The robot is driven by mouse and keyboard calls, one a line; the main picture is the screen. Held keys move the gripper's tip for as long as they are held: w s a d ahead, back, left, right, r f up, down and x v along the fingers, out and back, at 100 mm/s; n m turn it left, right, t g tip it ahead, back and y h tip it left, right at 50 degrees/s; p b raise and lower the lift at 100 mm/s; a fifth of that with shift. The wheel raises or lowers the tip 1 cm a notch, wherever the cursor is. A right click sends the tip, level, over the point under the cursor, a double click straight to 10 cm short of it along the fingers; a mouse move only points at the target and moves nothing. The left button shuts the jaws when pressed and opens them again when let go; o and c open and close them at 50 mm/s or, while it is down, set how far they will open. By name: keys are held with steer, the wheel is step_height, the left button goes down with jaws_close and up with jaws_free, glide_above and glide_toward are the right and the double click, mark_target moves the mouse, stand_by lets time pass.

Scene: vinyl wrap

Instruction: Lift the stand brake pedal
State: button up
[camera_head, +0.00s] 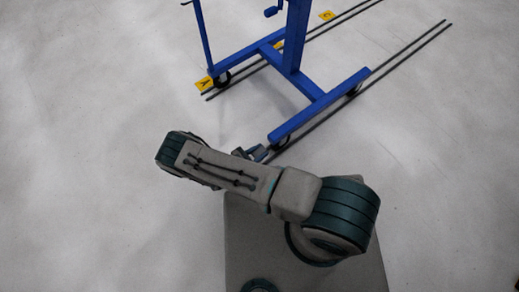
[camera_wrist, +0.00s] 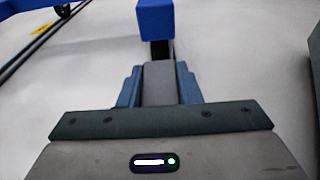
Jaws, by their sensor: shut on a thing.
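The blue wheeled stand (camera_head: 321,103) stands on the floor ahead of my arm, and the near end of its base leg (camera_wrist: 155,20) shows at the top of the wrist view. A grey brake pedal (camera_wrist: 160,84) extends from below that leg end toward me. My gripper (camera_wrist: 158,74) has its blue fingers on either side of the pedal, shut on it. In the head view my gripper (camera_head: 257,153) is small and low beside the near caster, and my arm partly hides it. The pedal is too small to make out there.
Two dark parallel rails (camera_head: 424,45) run diagonally on the floor under the stand. Yellow markers (camera_head: 204,83) lie along them, another being at the top (camera_head: 327,15). The pale floor (camera_head: 90,190) is clear on both sides.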

steer(key=r+g+y+p, duration=0.1)
steer(key=y+p, duration=0.1)
steer(key=p, duration=0.1)
steer(key=shift+r+g+p, duration=0.2)
steer(key=shift+g+p, duration=0.1)
steer(key=shift+p, duration=0.1)
steer(key=shift+g+y+p, duration=0.3)
steer(key=shift+y+p, duration=0.2)
steer(key=shift+p, duration=0.25)
steer(key=shift+f, duration=0.1)
steer(key=o, duration=1)
steer(key=p+v, duration=0.1)
steer(key=v, duration=0.6)
steer(key=p+v, duration=0.2)
steer(key=v, duration=0.4)
steer(key=shift+s+a+r+p, duration=0.15)
steer(key=shift+r+p, duration=0.15)
steer(key=shift+r, duration=0.15)
steer(key=shift+r, duration=0.1)
